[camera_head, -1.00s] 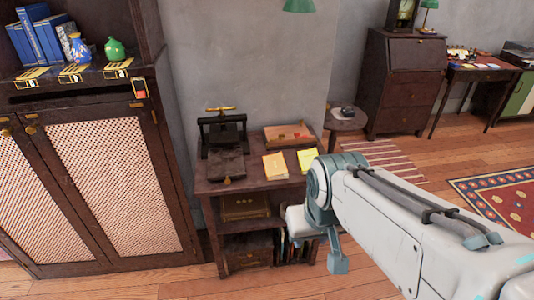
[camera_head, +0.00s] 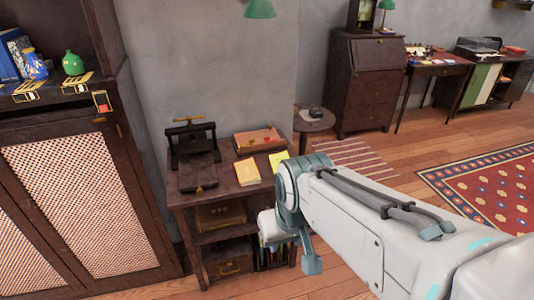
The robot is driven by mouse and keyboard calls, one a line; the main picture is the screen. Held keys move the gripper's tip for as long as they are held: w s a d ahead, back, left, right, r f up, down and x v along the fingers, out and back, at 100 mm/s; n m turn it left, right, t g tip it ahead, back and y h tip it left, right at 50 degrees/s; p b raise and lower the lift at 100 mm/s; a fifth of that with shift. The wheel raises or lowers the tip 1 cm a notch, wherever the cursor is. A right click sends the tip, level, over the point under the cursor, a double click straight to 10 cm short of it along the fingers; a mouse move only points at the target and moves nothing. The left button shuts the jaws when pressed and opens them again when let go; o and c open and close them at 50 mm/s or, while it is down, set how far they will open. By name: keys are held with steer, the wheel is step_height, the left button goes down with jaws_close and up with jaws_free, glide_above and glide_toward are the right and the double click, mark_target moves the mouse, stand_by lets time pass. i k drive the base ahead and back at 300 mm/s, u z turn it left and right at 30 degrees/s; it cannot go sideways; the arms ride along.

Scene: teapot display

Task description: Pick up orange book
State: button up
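An orange-yellow book (camera_head: 247,171) lies flat on top of a small dark wooden stand (camera_head: 180,199), near its front edge. A brighter yellow paper or booklet (camera_head: 278,160) lies just to its right. My gripper (camera_head: 311,263) hangs at the end of my arm, in front of the stand's right side and lower than its top. It is apart from the book in the picture. Only part of the gripper shows, and I cannot tell whether its fingers are open or shut.
A dark press (camera_head: 192,155) and a wooden box (camera_head: 257,140) share the stand's top. A cabinet (camera_head: 85,200) with lattice doors stands at left, with a green vase (camera_head: 73,63) on its shelf. A small round table (camera_head: 314,120) stands behind. Open floor lies at right.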

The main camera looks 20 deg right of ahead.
mark_target(247, 172)
steer(key=k, duration=0.55)
steer(key=u, duration=0.65)
steer(key=i, duration=1.35)
steer(key=z, duration=0.85)
steer(key=i, duration=0.5)
steer(key=z, duration=0.4)
